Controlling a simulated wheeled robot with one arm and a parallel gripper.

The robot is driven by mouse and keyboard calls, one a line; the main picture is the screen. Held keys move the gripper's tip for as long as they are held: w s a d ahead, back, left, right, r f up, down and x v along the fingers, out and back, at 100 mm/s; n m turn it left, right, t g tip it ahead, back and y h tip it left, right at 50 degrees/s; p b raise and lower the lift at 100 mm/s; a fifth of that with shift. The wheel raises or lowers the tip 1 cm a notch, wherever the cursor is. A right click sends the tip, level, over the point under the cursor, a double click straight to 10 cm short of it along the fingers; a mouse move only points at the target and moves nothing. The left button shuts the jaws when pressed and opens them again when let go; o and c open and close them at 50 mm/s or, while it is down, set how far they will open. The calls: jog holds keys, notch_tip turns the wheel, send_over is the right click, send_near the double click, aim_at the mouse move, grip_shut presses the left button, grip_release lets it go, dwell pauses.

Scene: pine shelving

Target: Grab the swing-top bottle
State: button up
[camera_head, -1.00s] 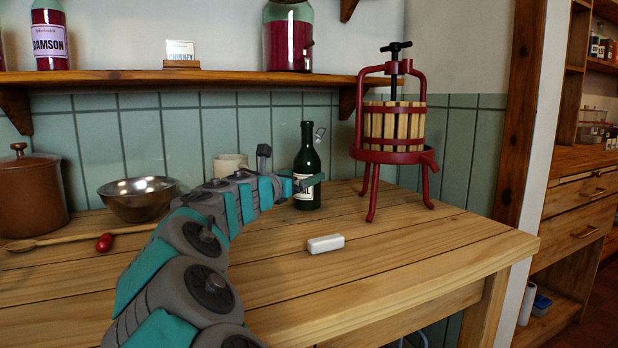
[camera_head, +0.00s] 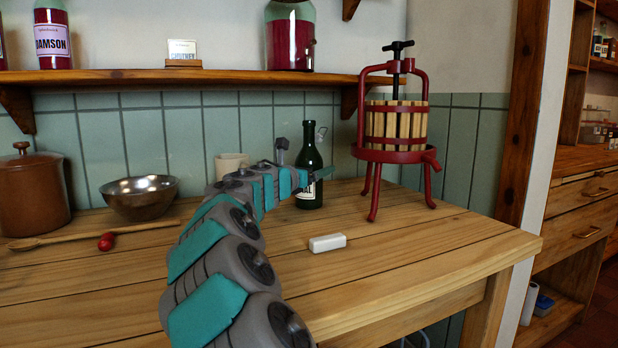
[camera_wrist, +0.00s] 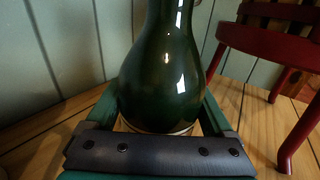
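The swing-top bottle (camera_head: 310,158) is dark green glass with a pale label and a wire clasp near its neck. It stands upright on the wooden table, left of the red press. My gripper (camera_head: 312,177) is at the bottle's lower body, and a teal finger shows across its label. In the wrist view the bottle (camera_wrist: 160,75) stands between the two teal fingers of my gripper (camera_wrist: 162,105), close ahead of the dark palm bar. Narrow gaps show beside the bottle's lower body, so the fingers look open around it. The fingertips are partly hidden behind the bottle.
A red fruit press (camera_head: 395,128) stands close right of the bottle. A cream mug (camera_head: 231,165) is left of it, then a metal bowl (camera_head: 139,199). A white block (camera_head: 327,243) lies in front. A shelf (camera_head: 200,77) hangs above. The table's front right is clear.

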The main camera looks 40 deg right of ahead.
grip_shut()
dwell(0.4)
jog(key=shift+r, duration=0.25)
